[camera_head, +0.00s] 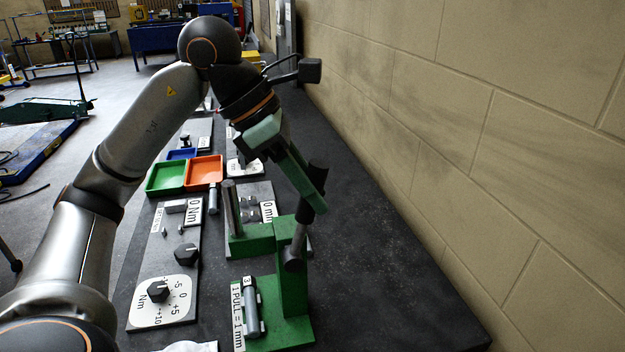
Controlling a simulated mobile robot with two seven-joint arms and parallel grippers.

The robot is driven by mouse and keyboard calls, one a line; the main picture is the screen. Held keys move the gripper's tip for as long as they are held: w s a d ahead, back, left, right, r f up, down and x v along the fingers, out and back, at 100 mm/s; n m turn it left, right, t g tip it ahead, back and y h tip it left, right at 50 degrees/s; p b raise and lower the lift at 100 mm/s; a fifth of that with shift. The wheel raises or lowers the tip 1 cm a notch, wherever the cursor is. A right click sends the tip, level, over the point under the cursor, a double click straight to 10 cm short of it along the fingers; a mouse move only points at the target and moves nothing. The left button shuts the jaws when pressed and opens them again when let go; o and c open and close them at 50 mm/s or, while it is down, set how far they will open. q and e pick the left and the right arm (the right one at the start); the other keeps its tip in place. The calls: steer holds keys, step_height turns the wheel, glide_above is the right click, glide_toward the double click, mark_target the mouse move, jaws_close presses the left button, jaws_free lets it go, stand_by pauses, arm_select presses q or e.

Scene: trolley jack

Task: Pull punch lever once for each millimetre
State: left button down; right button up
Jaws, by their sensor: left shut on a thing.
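The green punch press (293,285) stands on the dark bench in the lower middle of the head view. Its lever (317,172) has a black grip and rises from a dark pivot on the press's upright, tilted slightly right. My left gripper (312,192) reaches over from the left and is shut on the lever, partly hiding it. A plate reading "1 PULL = 1 mm" (238,316) is at the press's front left, beside a grey cylinder (251,308). A display reading "0 mm" (268,211) stands behind the press. My right gripper is out of view.
A panel with a "0 Nm" display (194,212) and a dial knob (158,291) lies left of the press. Green (165,177) and orange (204,171) trays sit farther back. A block wall (480,130) borders the right; the bench (400,290) there is clear.

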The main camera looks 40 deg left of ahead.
arm_select(q)
steer(key=shift+w, duration=0.1)
stand_by(0.4)
steer(key=c, duration=0.6)
jaws_free()
steer(key=shift+w+d+f, duration=0.1)
steer(key=shift+d, duration=0.05)
steer(key=p+v, duration=0.2)
steer(key=v, duration=1)
steer(key=shift+r, duration=0.35)
